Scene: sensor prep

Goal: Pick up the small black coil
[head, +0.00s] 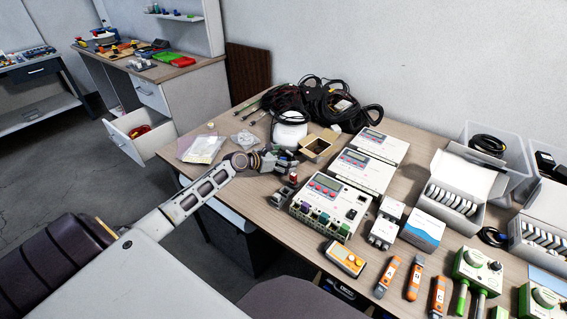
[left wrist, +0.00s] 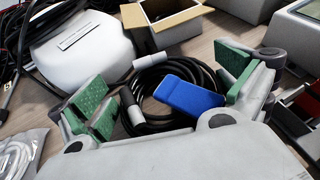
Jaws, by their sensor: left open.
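The small black coil (left wrist: 150,82) lies on the wooden table in the left wrist view, a loop of thin black cable with grey-white plug ends. A blue block-shaped piece (left wrist: 188,97) lies over its right part; I cannot tell if it belongs to the coil. My left gripper (left wrist: 168,98) is open, with its green-padded fingers on either side of the coil and nothing clamped. In the head view my left gripper (head: 284,160) is over the table near the cable pile, and hides most of the coil there. My right gripper is not in view.
A white rounded device (left wrist: 85,50) and an open cardboard box (head: 318,147) stand close behind the coil. A large black cable pile (head: 310,100) is at the back. White meters (head: 330,205) stand to the right. Bagged items (head: 201,148) lie to the left.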

